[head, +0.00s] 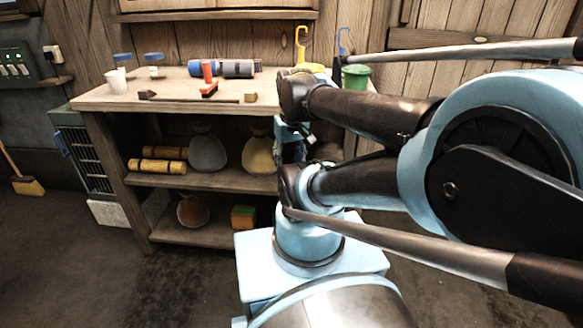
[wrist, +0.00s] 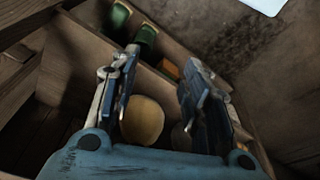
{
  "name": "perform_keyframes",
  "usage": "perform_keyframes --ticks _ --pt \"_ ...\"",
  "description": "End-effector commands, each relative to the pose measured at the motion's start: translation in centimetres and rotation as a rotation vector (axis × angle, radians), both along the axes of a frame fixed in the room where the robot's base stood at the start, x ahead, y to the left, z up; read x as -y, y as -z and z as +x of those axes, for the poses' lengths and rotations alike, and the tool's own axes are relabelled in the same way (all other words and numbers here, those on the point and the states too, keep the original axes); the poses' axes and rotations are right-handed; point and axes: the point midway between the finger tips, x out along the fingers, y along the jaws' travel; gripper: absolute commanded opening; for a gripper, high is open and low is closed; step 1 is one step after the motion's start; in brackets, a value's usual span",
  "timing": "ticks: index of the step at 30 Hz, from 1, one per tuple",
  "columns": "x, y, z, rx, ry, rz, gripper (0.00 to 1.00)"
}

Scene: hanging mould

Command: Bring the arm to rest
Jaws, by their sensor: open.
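My gripper (wrist: 161,65) shows in the wrist view with its two blue-and-grey fingers well apart. A rounded tan-yellow object (wrist: 143,122) shows in the gap between the fingers, beyond them. I cannot tell its distance, but nothing is held. In the head view my arm is folded on the right and reaches over toward the wooden workbench (head: 120,100). Blue and dark parts at its end stand in front of the bench's right part. The fingertips cannot be made out there.
The benchtop holds a white cup (head: 116,80), a blue-grey cylinder (head: 203,69), a red-handled tool (head: 208,80) and a green pot (head: 356,78). Grey (head: 207,153) and yellow (head: 258,156) sacks and yellow rolls (head: 163,167) lie on the shelf.

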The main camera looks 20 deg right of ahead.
Motion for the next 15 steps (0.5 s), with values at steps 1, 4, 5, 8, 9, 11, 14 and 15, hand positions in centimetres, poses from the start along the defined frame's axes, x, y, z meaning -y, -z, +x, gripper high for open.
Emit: perform_keyframes --ticks 1,4,5,8,9,11,14,15 --pt "0.2 0.9 -0.5 0.003 0.029 -0.001 0.43" --pt "0.7 1.8 -1.1 0.009 0.067 -0.003 0.43" --pt "0.8 1.9 -1.1 0.01 0.074 -0.003 0.43" --pt "0.8 2.0 -1.2 0.011 0.08 -0.003 0.43" --pt "0.8 2.0 -1.2 0.011 0.08 -0.002 0.43" --pt "0.8 2.0 -1.2 0.01 0.079 -0.003 0.43" --pt "0.8 2.0 -1.2 0.01 0.078 -0.003 0.43" --pt "0.8 2.0 -1.2 0.01 0.078 -0.003 0.43"
